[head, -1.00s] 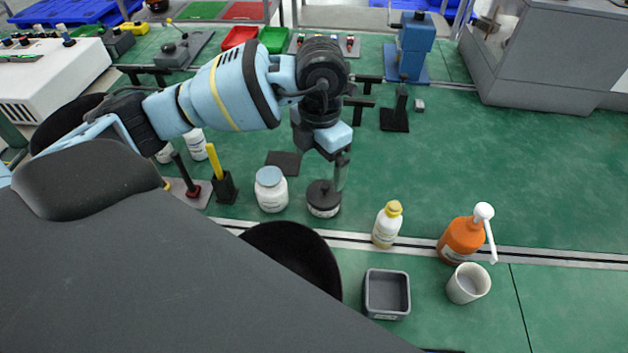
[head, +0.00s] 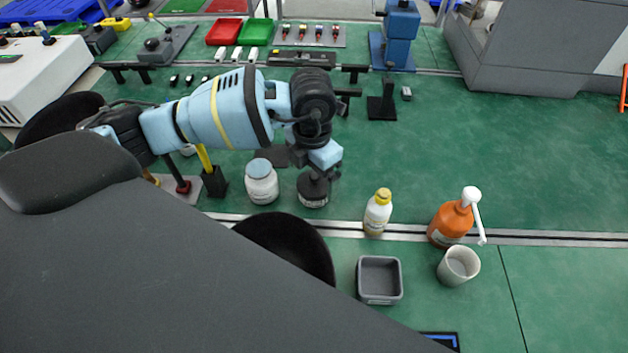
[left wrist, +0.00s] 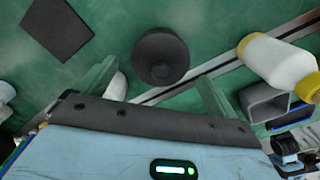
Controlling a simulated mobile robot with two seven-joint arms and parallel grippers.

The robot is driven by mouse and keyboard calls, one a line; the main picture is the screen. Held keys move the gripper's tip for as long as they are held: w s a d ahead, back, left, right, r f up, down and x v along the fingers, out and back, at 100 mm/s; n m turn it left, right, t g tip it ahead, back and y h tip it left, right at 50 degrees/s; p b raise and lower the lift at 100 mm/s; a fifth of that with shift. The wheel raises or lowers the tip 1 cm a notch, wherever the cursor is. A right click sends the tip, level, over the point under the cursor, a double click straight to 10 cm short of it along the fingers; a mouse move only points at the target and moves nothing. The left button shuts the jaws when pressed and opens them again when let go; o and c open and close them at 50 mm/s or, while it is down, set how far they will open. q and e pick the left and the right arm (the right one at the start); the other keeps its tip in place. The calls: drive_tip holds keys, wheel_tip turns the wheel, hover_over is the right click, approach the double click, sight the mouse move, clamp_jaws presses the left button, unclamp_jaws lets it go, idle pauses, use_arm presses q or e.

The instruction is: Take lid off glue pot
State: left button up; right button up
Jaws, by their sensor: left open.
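The dark pot with a pale label (head: 313,198), which I take to be the glue pot, stands upright on the green bench just behind the metal rail. Its round black lid (left wrist: 160,58) with a central knob is on, seen from above in the left wrist view. My left gripper (head: 318,174) points down just above the pot and partly hides the lid in the head view. In the left wrist view its clear fingers (left wrist: 157,76) are apart and empty, with the lid ahead, roughly between them. Contact cannot be told. My right gripper is out of view.
A white jar with a blue lid (head: 261,184) stands close left of the pot. A yellow-capped bottle (head: 377,214) is to its right, then an orange pump bottle (head: 450,224) and a white cup (head: 458,266). A grey square bin (head: 379,294) is in front. Bench at right is clear.

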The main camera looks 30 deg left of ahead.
sight(312, 177)
use_arm(q)
drive_tip(key=shift+f, duration=0.75)
drive_tip(key=shift+c, duration=0.3)
drive_tip(key=c, duration=1)
drive_tip(key=shift+r, duration=0.1)
wheel_tip(312, 177, up, 10)
drive_tip(key=shift+f, duration=0.1)
